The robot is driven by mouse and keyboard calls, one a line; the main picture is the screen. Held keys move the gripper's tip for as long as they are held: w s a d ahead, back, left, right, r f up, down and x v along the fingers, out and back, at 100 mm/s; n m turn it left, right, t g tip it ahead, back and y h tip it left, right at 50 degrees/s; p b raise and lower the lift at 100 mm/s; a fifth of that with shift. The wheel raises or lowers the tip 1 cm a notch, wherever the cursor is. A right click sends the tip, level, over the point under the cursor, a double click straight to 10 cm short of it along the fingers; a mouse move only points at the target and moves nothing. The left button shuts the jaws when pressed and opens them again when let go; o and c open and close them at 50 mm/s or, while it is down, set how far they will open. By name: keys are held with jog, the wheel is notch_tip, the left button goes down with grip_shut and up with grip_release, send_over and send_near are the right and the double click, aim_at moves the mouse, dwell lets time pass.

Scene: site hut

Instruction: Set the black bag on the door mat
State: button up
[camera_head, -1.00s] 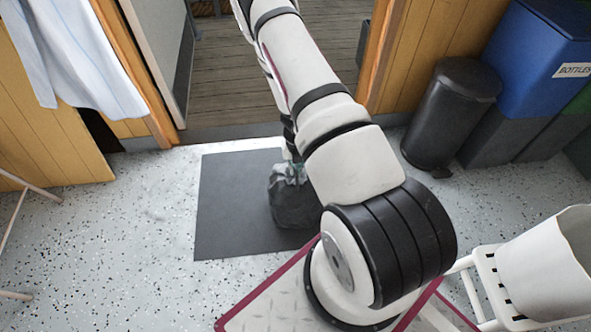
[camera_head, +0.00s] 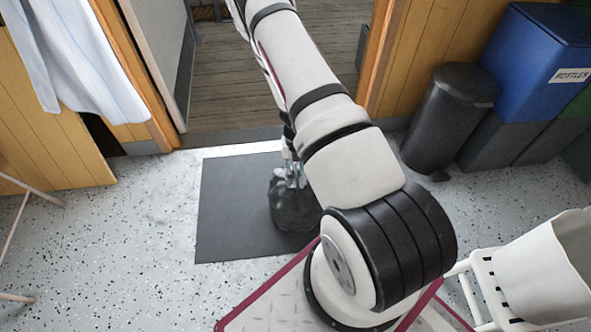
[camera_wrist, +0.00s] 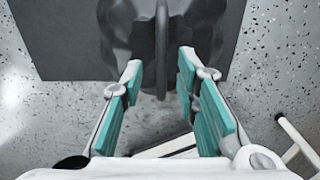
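The black bag (camera_head: 293,207) stands on the dark grey door mat (camera_head: 228,210), towards the mat's right side. My arm hides part of the mat's right edge. My gripper (camera_head: 291,178) is right above the bag, at its top. In the wrist view my gripper (camera_wrist: 160,78) has its teal-padded fingers apart, one on each side of the bag's narrow upright top. Gaps show between that top and both fingers. The bag (camera_wrist: 118,30) also shows in the wrist view, with the mat (camera_wrist: 55,40) under it.
A black pedal bin (camera_head: 450,115) and a blue bottles bin (camera_head: 535,60) stand at the right. The open doorway (camera_head: 260,75) lies beyond the mat. A light-blue garment (camera_head: 80,60) hangs at the left. Speckled floor (camera_head: 130,230) left of the mat is clear.

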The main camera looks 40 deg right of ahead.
jog(key=w+a+r+n+t+y+p, duration=0.1)
jog(key=w+a+r+n, duration=0.15)
jog(key=r, duration=0.65)
jog(key=w+a+r+n+y+p, duration=0.1)
jog(key=a+r+n, duration=0.3)
jog(key=r, duration=0.4)
jog(key=w+a+r+n+t+y+p, duration=0.1)
jog(key=w+a+r+n, duration=0.2)
jog(key=r, duration=0.6)
jog(key=s+a+r+n+y, duration=0.1)
jog(key=s+a+r+n, duration=0.2)
jog(key=a+r+n, duration=0.3)
jog(key=s+a+r+n, duration=0.3)
jog(key=a+r, duration=0.1)
jog(key=r, duration=0.5)
jog(key=s+a+r+n+g, duration=0.2)
jog(key=s+a+r+n, duration=0.3)
jog(key=s+r+n, duration=0.7)
jog(key=s+d+n+h, duration=0.1)
jog(key=s+n+h, duration=0.1)
jog(key=s+n, duration=0.4)
jog(key=s+d+r+n+h, duration=0.1)
jog(key=s+n+h, duration=0.1)
jog(key=s+n, duration=0.4)
jog(key=s, duration=0.5)
jog(key=shift+s+d+r, duration=0.2)
jog(key=shift+s+d, duration=0.05)
jog(key=shift+s, duration=0.15)
